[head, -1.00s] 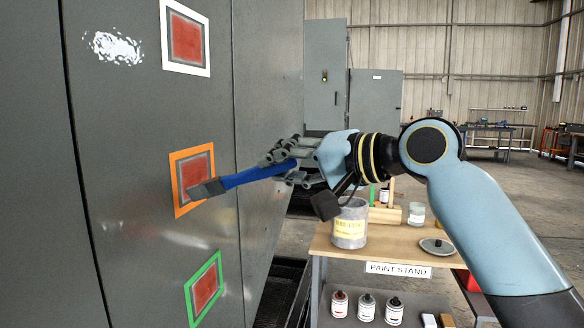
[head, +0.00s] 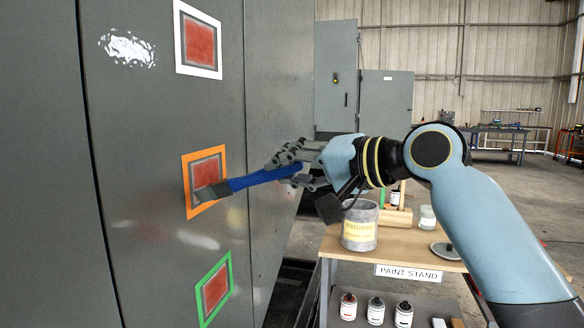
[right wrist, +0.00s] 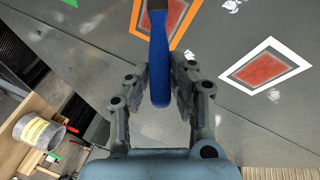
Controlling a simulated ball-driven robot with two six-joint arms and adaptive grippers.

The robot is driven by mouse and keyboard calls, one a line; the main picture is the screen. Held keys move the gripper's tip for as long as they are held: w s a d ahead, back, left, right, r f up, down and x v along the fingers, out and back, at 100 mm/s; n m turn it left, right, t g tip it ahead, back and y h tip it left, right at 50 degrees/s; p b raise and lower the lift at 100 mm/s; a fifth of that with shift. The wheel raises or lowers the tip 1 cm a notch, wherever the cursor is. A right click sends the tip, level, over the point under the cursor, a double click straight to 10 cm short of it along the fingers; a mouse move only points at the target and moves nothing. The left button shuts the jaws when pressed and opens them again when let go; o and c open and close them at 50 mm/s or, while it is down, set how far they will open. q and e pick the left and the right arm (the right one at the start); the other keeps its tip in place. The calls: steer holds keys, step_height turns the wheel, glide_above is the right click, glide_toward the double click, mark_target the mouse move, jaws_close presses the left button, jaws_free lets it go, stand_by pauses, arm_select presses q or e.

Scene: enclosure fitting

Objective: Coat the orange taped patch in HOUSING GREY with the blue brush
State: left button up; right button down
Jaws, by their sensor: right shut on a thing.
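My right gripper (head: 300,166) is shut on the blue brush (head: 262,177), which also shows between the fingers in the right wrist view (right wrist: 159,70). The brush points left, and its dark grey bristles (head: 212,192) lie over the lower part of the orange taped patch (head: 207,169). They look to be at the panel; I cannot tell whether they touch. The patch has a red middle with a grey border inside the orange tape. Part of it is hidden behind the bristles. It also shows in the right wrist view (right wrist: 176,14). My left gripper is not in view.
A white taped patch (head: 200,46) is above and a green taped patch (head: 214,290) below on the grey cabinet. The paint stand (head: 410,252) holds a labelled paint can (head: 360,228), a glass jar (head: 427,218) and a lid (head: 445,251). Several small cans stand on its lower shelf.

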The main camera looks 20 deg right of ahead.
steer(key=shift+w+a, duration=0.25)
steer(key=shift+a, duration=0.15)
